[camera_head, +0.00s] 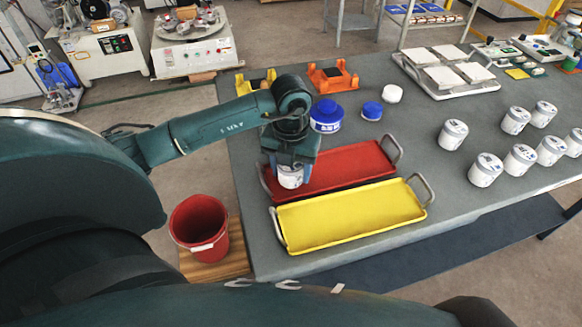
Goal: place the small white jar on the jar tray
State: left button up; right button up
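My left gripper (291,163) points down at the left end of the red tray (345,168). A small white jar (290,178) with a dark label is between its fingers, which appear closed on it. The jar is upright; I cannot tell whether its base touches the red tray. A yellow tray (350,215) with metal handles lies in front of the red one and is empty. Which of the two is the jar tray is not marked. The rest of the red tray is bare. My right gripper is not in view.
Several white jars (453,134) stand at the right of the grey table (410,150).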

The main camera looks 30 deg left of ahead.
pick_arm(q)
jog(key=o, duration=0.4)
jog(key=shift+r, duration=0.1)
notch_tip(320, 180, up, 12)
jog(key=shift+r+b, duration=0.1)
jog(key=shift+b, duration=0.25)
dwell(0.5)
